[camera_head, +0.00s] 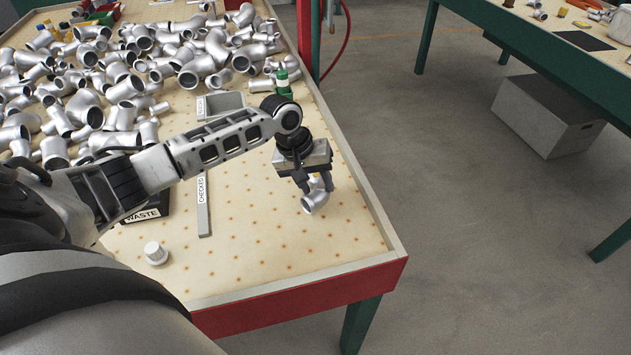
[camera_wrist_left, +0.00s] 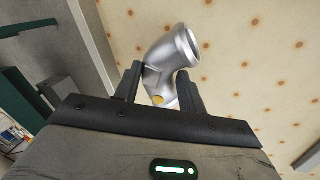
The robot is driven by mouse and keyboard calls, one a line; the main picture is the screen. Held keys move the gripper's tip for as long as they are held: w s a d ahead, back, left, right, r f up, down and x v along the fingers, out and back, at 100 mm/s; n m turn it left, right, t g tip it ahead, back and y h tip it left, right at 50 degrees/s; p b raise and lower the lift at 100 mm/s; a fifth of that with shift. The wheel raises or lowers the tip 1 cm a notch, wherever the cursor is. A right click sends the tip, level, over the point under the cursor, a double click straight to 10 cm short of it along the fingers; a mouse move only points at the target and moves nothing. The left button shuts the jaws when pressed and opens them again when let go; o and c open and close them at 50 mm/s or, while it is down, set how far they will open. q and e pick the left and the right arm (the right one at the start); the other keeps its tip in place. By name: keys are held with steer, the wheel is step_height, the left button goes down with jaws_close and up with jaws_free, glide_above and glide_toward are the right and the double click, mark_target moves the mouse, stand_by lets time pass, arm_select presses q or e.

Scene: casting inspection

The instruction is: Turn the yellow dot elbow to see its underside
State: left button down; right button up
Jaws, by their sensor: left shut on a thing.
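The yellow dot elbow (camera_wrist_left: 160,75) is a silver pipe elbow with a yellow dot low on its body, seen in the left wrist view. My left gripper (camera_wrist_left: 158,92) is shut on it, one finger on each side. Its round open end points up and right in that view. In the head view my left gripper (camera_head: 312,180) points down over the right part of the table, and the elbow (camera_head: 316,200) hangs below the fingers. I cannot tell whether the elbow touches the table. My right gripper is not in view.
A large pile of silver fittings (camera_head: 150,65) covers the back left of the table. A green bottle (camera_head: 282,82), a grey tray (camera_head: 222,104), a strip marked CHECKED (camera_head: 203,205), a WASTE label (camera_head: 142,214) and a small whitish part (camera_head: 155,252) are nearby. The front right tabletop is clear.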

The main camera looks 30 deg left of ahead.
arm_select(q)
steer(key=shift+f, duration=0.65)
steer(key=c, duration=0.7)
jaws_free()
steer(key=shift+c, duration=0.2)
steer(key=shift+f, duration=0.1)
steer(key=v, duration=1.6)
steer(key=shift+d, duration=0.1)
